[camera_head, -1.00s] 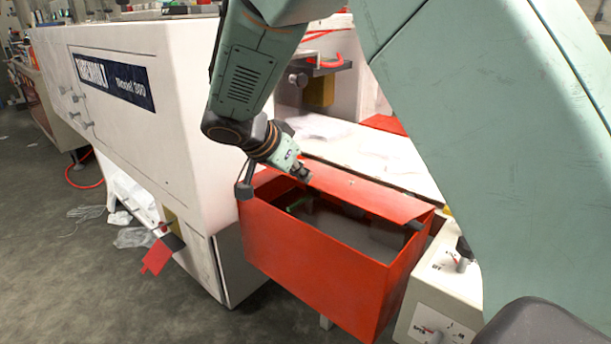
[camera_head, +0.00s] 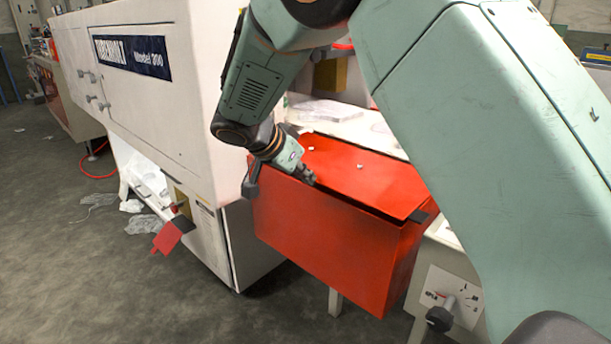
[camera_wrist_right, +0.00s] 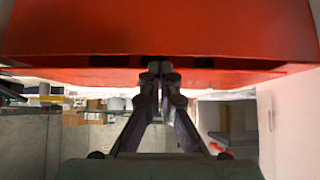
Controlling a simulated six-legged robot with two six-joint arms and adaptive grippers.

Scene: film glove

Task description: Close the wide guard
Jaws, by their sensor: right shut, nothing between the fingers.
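The wide guard is a red lid (camera_head: 370,178) on top of a red box (camera_head: 330,240) at the front of the white machine. The lid lies nearly flat over the box, with a thin dark gap along its front edge. My right gripper (camera_head: 308,177) is shut and empty, at the lid's front edge near its left end. In the right wrist view, the shut fingertips (camera_wrist_right: 160,70) are at the red panel's edge, and a narrow gap shows beside them. Whether they touch the lid is hard to tell. My left gripper is not in view.
The white machine body (camera_head: 150,90) stands to the left. A panel with a dark knob (camera_head: 440,318) is at the lower right. A small red flap (camera_head: 170,238) sticks out at the lower left. The grey floor (camera_head: 90,290) at the front left is clear.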

